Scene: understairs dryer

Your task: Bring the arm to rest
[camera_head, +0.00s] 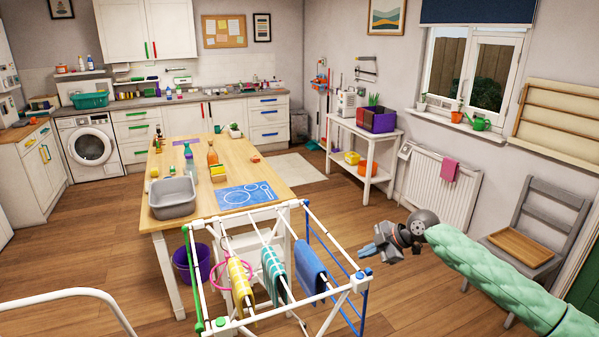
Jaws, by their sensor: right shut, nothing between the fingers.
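My right arm, in a green padded sleeve (490,272), comes in from the lower right in the head view. My right gripper (368,250) is at its end, pointing left, with bluish fingertips shut and empty. It is just to the right of the drying rack (357,283), in front of the radiator; whether it touches the rack I cannot tell. My left gripper does not show.
The drying rack holds a yellow cloth (240,284), a striped cloth (274,272) and a blue cloth (309,268). A wooden table (205,158) stands behind it. A grey chair (535,215) stands beyond my right arm. Floor (345,205) is open between table and radiator (430,188).

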